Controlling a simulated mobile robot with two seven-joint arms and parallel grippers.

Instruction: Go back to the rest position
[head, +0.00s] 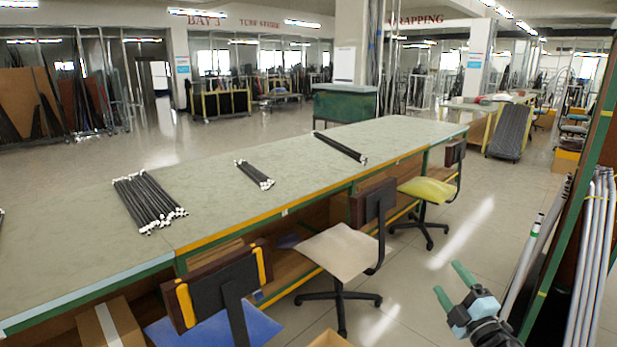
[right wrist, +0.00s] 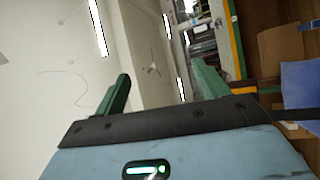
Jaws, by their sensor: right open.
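My right gripper (head: 453,287) is at the lower right of the head view, over the floor to the right of the chairs and clear of the table. Its green fingers are apart with nothing between them. In the right wrist view, the same open fingers (right wrist: 160,95) show above the blue-grey gripper body. My left gripper is in neither view. Black rods with white ends lie on the long table (head: 215,165): a large bundle (head: 148,201) at the left, a small bundle (head: 254,174) in the middle, and a few rods (head: 339,147) farther back.
A blue chair (head: 225,315), a cream chair (head: 340,250) and a yellow chair (head: 427,189) stand along the table's near side. A rack with pale pipes (head: 590,260) stands close to the right of my right gripper. Open floor (head: 465,235) lies beyond the gripper.

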